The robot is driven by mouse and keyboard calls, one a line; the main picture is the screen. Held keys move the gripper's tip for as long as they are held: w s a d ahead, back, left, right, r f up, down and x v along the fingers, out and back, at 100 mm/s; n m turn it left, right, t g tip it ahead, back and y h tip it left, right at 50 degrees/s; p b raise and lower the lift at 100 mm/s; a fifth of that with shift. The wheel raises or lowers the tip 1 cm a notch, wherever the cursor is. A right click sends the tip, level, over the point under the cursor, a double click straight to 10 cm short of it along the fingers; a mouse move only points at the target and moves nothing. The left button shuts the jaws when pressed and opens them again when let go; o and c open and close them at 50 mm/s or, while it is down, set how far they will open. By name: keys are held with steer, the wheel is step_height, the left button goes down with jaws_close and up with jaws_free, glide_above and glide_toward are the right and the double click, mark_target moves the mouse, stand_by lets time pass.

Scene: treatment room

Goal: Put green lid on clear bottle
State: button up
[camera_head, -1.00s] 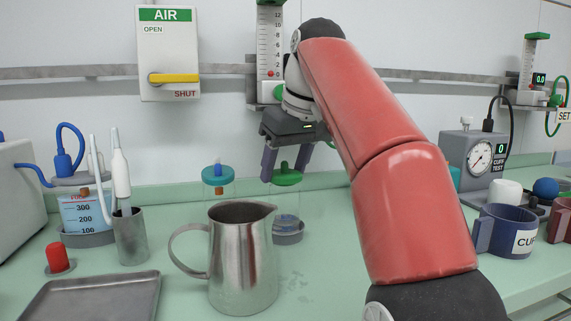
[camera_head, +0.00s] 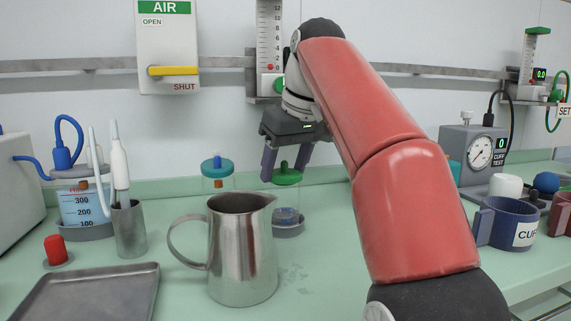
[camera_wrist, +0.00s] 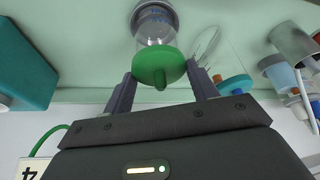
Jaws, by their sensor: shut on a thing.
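My gripper (camera_head: 285,166) points down at the back of the counter and is shut on the green lid (camera_head: 287,177), a round disc with a knob. In the wrist view the green lid (camera_wrist: 159,66) sits between the two fingers. The clear bottle (camera_head: 286,204) stands upright in a grey base below it, and it also shows in the wrist view (camera_wrist: 155,28). The lid is right at the top of the bottle. I cannot tell whether it touches the rim. The pitcher partly hides the bottle's lower left side.
A metal pitcher (camera_head: 242,255) stands in front of the bottle. A jar with a teal lid (camera_head: 217,166) is to its left. A metal tray (camera_head: 85,295), a red-topped item (camera_head: 57,250) and a grey cup (camera_head: 130,230) are further left. Mugs (camera_head: 507,222) and a gauge box (camera_head: 472,160) stand right.

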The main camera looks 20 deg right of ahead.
stand_by(0.4)
steer(key=o, duration=1)
